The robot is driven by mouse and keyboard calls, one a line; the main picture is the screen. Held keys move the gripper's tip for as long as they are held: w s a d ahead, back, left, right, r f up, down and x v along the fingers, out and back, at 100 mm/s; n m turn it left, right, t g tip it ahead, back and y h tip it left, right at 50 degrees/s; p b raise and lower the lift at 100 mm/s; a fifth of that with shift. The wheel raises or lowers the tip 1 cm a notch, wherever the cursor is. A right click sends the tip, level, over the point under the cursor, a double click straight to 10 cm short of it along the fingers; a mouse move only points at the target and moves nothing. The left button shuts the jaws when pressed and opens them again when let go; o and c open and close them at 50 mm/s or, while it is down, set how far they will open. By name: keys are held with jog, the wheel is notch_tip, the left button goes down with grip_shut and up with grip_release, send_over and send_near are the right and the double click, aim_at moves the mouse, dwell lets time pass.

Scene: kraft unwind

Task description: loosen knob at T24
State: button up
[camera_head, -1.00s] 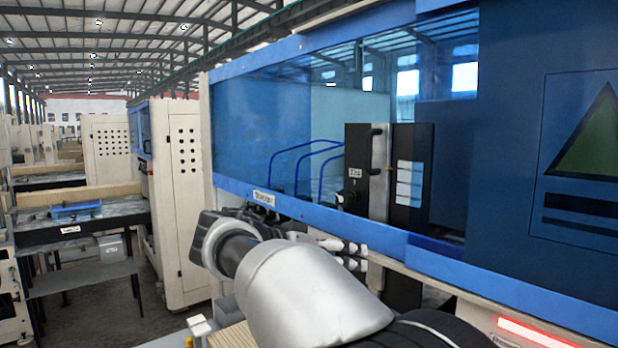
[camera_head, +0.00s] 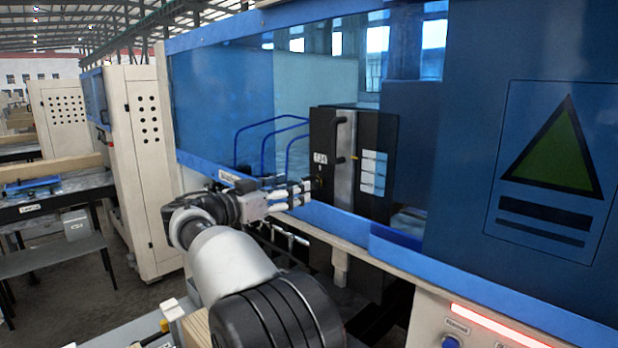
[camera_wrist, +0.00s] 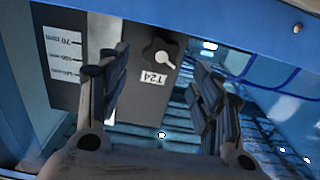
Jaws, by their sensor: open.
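The T24 unit is a dark box (camera_head: 375,170) with a silver strip, a black handle and a white T24 label, behind the blue machine frame in the head view. In the wrist view its T24 label (camera_wrist: 153,80) shows upside down beside a dark round knob (camera_wrist: 160,50) with a pale lever-like part. In the head view the knob is mostly hidden near my fingertips. My gripper (camera_head: 295,192) is open and points at the box's lower left. In the wrist view my gripper (camera_wrist: 165,85) has its fingers spread on both sides of the label and knob, apart from the knob.
A blue frame rail (camera_head: 345,220) runs below the box, close to my gripper. A blue panel (camera_head: 540,160) with a green triangle closes the right side. Blue hoses (camera_head: 262,130) hang left of the box. A white scale label (camera_wrist: 62,55) is on the adjoining face.

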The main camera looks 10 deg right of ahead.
aim_at(312, 183)
jog(key=p+x, duration=0.2)
jog(key=x, duration=0.4)
jog(key=shift+w+d, duration=0.2)
jog(key=shift+d, duration=0.1)
jog(key=shift+c, duration=0.6)
